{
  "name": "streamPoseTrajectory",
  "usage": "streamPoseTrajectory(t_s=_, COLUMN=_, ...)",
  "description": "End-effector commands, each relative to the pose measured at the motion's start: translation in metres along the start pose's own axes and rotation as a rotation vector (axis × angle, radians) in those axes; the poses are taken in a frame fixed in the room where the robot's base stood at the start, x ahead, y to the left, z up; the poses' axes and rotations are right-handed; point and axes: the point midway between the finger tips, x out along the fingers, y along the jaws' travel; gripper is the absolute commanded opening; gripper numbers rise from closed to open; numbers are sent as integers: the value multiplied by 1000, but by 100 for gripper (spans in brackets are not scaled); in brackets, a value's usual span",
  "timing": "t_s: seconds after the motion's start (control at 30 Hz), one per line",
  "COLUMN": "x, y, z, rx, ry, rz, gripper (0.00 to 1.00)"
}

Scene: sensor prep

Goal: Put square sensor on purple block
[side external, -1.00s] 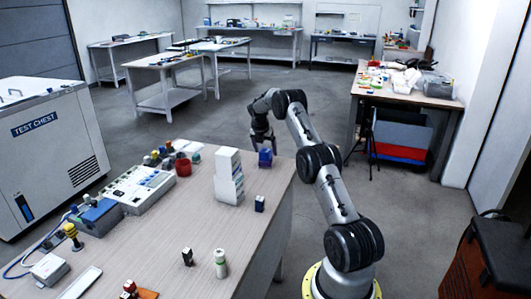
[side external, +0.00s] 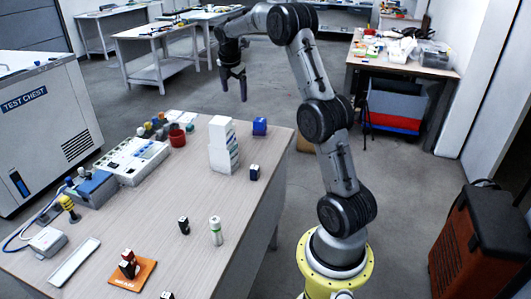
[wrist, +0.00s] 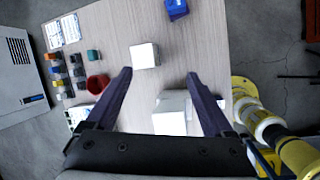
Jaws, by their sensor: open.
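My gripper (side external: 233,98) is open and empty, raised beyond the far end of the table in the side view. Its two dark fingers show spread in the wrist view (wrist: 159,74). A blue-purple block (side external: 260,126) stands near the far right table corner; a blue block also shows at the top edge of the wrist view (wrist: 176,8). A small dark blue block with a white top (side external: 254,173) stands in front of it. A small black-and-white piece (side external: 184,226) stands nearer. I cannot tell which small piece is the square sensor.
A stepped white stack (side external: 222,150) stands beside the purple block. A red cup (side external: 177,135) and a panel (side external: 135,160) are to its left. A white-green cylinder (side external: 215,231) and an orange plate (side external: 132,274) with small pieces are nearer. The middle tabletop is mostly clear.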

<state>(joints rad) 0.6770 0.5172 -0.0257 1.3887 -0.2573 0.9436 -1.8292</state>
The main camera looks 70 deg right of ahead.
Motion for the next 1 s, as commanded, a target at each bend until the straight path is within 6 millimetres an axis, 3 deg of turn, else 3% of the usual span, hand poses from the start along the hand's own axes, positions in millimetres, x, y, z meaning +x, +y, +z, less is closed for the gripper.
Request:
streamPoseTrajectory(t_s=0.03, x=-29, y=-4, z=-23, rx=60, ry=16, rz=28, gripper=87)
streamPoseTrajectory(t_s=0.2, x=-103, y=-37, z=-92, rx=315, ry=95, rz=85, gripper=87)
streamPoseTrajectory(t_s=0.37, x=-156, y=-88, z=-148, rx=550, ry=190, rz=110, gripper=87)
streamPoseTrajectory(t_s=0.5, x=-188, y=-144, z=-190, rx=754, ry=284, rz=104, gripper=87)
streamPoseTrajectory(t_s=0.63, x=-204, y=-202, z=-220, rx=940, ry=376, rz=73, gripper=87)
streamPoseTrajectory(t_s=0.8, x=-205, y=-271, z=-246, rx=1154, ry=478, rz=3, gripper=87)
streamPoseTrajectory(t_s=1.0, x=-196, y=-315, z=-260, rx=1300, ry=538, rz=-67, gripper=87)
